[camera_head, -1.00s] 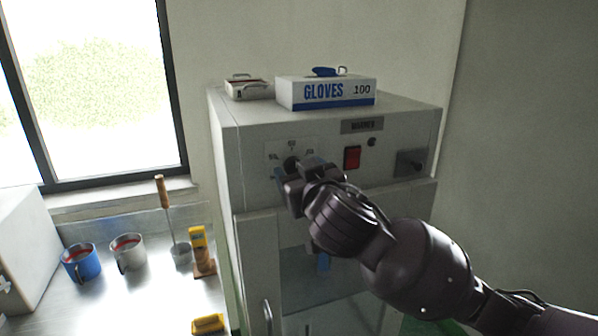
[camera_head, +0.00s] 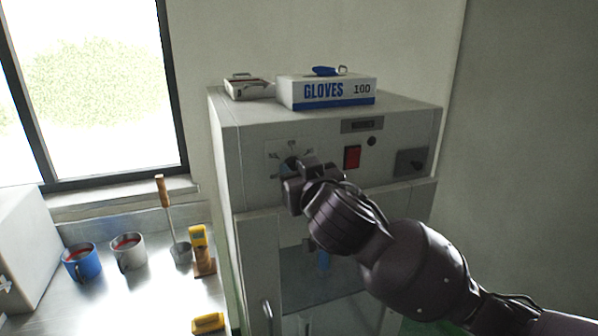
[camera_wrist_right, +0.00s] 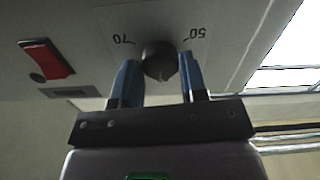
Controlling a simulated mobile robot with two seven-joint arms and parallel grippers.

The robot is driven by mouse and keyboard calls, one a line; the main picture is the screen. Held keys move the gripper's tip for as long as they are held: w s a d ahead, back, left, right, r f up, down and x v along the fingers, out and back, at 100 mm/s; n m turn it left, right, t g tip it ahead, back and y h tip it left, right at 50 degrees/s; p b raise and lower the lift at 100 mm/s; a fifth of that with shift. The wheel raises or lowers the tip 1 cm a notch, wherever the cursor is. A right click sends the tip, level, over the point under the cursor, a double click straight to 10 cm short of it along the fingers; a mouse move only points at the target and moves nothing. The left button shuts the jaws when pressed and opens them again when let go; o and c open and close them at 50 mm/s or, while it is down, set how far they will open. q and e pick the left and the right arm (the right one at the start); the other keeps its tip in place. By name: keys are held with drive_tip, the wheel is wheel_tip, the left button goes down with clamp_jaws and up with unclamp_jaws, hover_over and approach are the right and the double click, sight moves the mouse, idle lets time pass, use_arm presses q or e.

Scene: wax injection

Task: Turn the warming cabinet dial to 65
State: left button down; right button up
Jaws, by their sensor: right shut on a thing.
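The warming cabinet (camera_head: 235,150) stands against the wall, with its dial on the front panel left of a red switch (camera_head: 353,157). My right gripper (camera_head: 291,168) is at the dial and largely covers it in the head view. In the right wrist view, the dark round dial (camera_wrist_right: 158,60) lies between the two blue fingers of my right gripper (camera_wrist_right: 160,78), which is shut on it. The marks 70 and 50 show on either side of the dial, upside down. The dial's exact setting cannot be read. My left gripper is not in view.
A glove box (camera_head: 325,92) and a small tray (camera_head: 248,88) sit on top of the cabinet. A steel bench (camera_head: 130,300) at left holds a blue mug (camera_head: 82,263), a grey mug (camera_head: 128,252), a ladle and yellow tools. The cabinet's glass door is below the panel.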

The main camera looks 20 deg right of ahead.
drive_tip(key=m+p, duration=0.2)
drive_tip(key=m, duration=0.5)
drive_tip(key=shift+p, duration=0.35)
drive_tip(key=shift+m+p, duration=0.4)
drive_tip(key=shift+m, duration=0.4)
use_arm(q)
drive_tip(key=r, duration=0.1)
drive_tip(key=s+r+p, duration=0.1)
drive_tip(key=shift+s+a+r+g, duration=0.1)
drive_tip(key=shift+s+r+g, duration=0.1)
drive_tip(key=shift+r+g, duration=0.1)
use_arm(e)
drive_tip(key=m, duration=0.2)
drive_tip(key=shift+m, duration=0.3)
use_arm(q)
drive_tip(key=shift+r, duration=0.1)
use_arm(e)
drive_tip(key=o, duration=0.9)
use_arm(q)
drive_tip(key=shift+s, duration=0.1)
